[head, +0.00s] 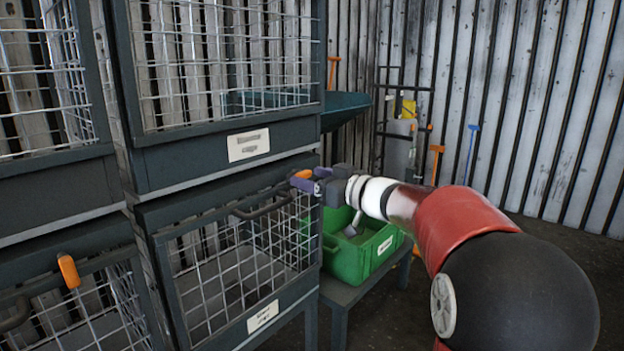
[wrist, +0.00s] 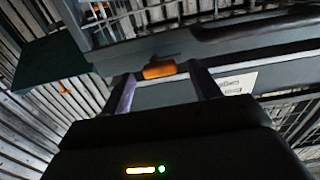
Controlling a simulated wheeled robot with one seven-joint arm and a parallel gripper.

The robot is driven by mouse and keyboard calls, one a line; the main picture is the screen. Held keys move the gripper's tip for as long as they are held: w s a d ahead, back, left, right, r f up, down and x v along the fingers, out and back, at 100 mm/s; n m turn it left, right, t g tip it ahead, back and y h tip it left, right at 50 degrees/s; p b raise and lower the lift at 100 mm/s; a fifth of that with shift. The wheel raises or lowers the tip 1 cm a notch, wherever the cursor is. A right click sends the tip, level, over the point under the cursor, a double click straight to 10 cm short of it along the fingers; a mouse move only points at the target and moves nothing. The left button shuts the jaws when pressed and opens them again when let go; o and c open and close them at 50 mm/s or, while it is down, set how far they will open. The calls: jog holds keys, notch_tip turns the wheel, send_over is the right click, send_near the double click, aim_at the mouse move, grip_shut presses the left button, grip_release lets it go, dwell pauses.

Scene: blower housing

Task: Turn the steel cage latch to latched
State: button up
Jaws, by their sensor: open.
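An orange latch handle (head: 302,174) sits at the top right corner of the lower wire cage (head: 172,285) in the head view. The cage's door looks closed, and its label is too blurred to read surely. My gripper (head: 306,186) is open at this latch, with its purple fingers close around the handle. In the wrist view the orange handle (wrist: 159,71) lies between the two fingertips of my gripper (wrist: 164,80), with a gap seeming to show on the finger sides. Contact and the latch's exact angle cannot be told.
Another orange latch (head: 68,270) is on the cage at the lower left. More cages (head: 222,70) stand above. A green bin (head: 360,256) sits on a low table just right of the cage, beneath my arm. Tools hang along the corrugated wall behind.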

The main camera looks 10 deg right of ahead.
jog(key=shift+w+a, duration=0.15)
jog(key=shift+w, duration=0.15)
jog(key=c, duration=1)
